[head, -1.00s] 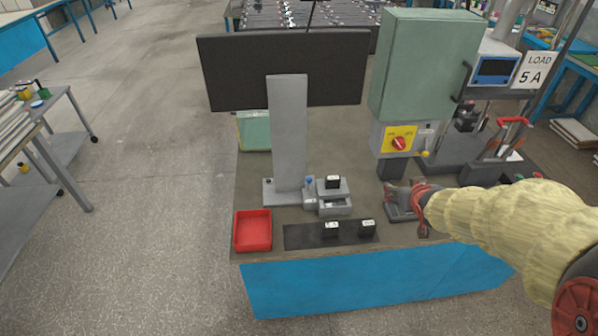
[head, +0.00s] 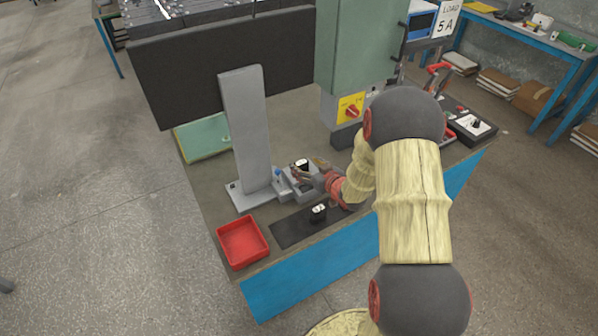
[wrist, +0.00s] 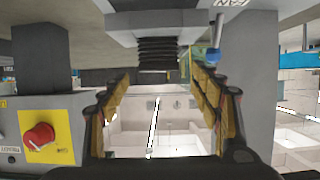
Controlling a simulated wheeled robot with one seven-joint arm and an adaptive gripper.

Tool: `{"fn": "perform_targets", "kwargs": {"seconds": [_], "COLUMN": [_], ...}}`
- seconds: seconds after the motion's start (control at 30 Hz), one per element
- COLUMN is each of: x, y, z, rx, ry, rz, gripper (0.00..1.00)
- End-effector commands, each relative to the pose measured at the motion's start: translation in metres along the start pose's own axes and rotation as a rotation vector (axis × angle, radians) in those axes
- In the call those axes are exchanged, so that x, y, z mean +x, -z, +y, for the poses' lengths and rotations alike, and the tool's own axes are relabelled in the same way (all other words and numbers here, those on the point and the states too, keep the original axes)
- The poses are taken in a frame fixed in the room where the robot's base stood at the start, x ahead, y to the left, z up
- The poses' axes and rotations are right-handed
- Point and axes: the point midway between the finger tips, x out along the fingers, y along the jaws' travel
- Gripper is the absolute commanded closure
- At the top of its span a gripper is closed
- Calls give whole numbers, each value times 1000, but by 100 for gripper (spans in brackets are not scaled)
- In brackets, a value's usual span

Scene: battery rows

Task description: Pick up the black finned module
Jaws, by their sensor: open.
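The black finned module (wrist: 157,54) shows in the wrist view, which appears upside down, against a grey fixture (wrist: 160,24). In the head view a small black block with a pale top (head: 302,164) sits upright on the grey fixture (head: 289,188) beside the monitor stand. My gripper (head: 309,170) is open close to it on the right. In the wrist view the open fingers (wrist: 158,82) stand left and right of the module's line, with a visible gap between them and it. My fingers partly cover the fixture in the head view.
Another black block (head: 319,212) stands on the dark mat (head: 290,232). A red tray (head: 242,244) lies to its left. The monitor stand (head: 248,130) rises close to the fixture. A green cabinet with a red switch (head: 351,111) stands behind my arm.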

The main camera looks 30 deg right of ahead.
Motion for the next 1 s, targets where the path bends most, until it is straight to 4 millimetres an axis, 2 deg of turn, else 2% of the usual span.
{"fn": "perform_targets", "kwargs": {"seconds": [0.17, 0.33, 0.57, 1.0], "x": [24, 45, 46, 46], "y": [-10, -7, -6, -6], "z": [-1, 0, 0, 0], "rx": [-1, -1, 0, 0], "ry": [2, 0, -1, -1], "rz": [-1, 1, 0, 0], "gripper": [36, 36, 36, 61]}}
